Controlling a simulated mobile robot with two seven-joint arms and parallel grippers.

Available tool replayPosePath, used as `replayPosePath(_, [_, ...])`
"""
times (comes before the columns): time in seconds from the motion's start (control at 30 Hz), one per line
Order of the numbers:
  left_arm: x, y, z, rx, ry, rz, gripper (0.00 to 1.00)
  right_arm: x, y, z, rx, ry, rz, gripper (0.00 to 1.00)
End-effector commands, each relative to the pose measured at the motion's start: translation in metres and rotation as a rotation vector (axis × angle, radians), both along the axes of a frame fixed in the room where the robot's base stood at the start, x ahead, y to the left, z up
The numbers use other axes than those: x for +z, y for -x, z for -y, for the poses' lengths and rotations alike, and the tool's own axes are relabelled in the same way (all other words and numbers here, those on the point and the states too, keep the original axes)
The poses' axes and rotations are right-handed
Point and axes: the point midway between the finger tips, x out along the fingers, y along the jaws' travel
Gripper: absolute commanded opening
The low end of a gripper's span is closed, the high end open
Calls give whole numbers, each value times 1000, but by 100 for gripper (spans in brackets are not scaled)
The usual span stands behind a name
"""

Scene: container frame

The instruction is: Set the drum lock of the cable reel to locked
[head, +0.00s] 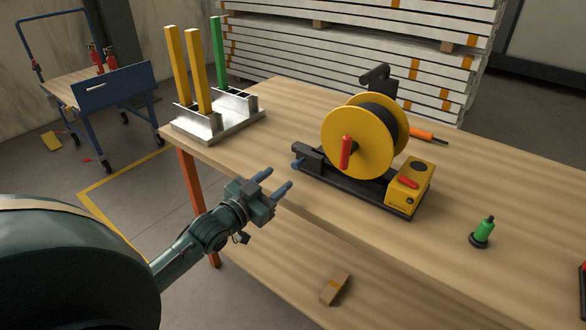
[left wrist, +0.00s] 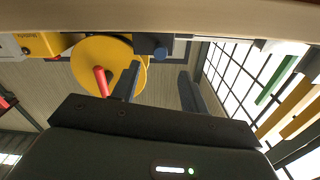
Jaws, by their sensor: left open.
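The cable reel (head: 360,138) stands on the workbench, with a yellow drum, a red crank handle (head: 346,152) and a black base. A yellow box (head: 408,188) with a red lever (head: 408,182) and a black knob sits at the base's right end. A blue knob (head: 298,163) is at its left end. Which part is the drum lock I cannot tell. My left gripper (head: 276,182) is open and empty, just left of and in front of the blue knob, apart from it. The left wrist view shows the drum (left wrist: 85,62) and blue knob (left wrist: 143,44) beyond the fingers, upside down.
A metal rack (head: 215,118) with yellow and green bars stands at the bench's left end. A green-topped bottle-like object (head: 483,232) and an orange-handled tool (head: 425,135) are on the bench (head: 470,180). A small brown box (head: 335,289) lies on the lower shelf.

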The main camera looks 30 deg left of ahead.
Motion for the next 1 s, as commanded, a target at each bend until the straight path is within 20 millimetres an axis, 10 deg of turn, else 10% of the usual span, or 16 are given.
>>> replayPosePath(0.4, [-1,-65,5,0,0,-1,44,1,3,3,-7,3,13,29])
replayPosePath(0.83, [-1,-72,6,0,0,-2,44,2,3,4,-10,3,18,29])
replayPosePath(1.0, [-1,-72,6,0,0,-2,30,1,3,4,-10,3,17,29])
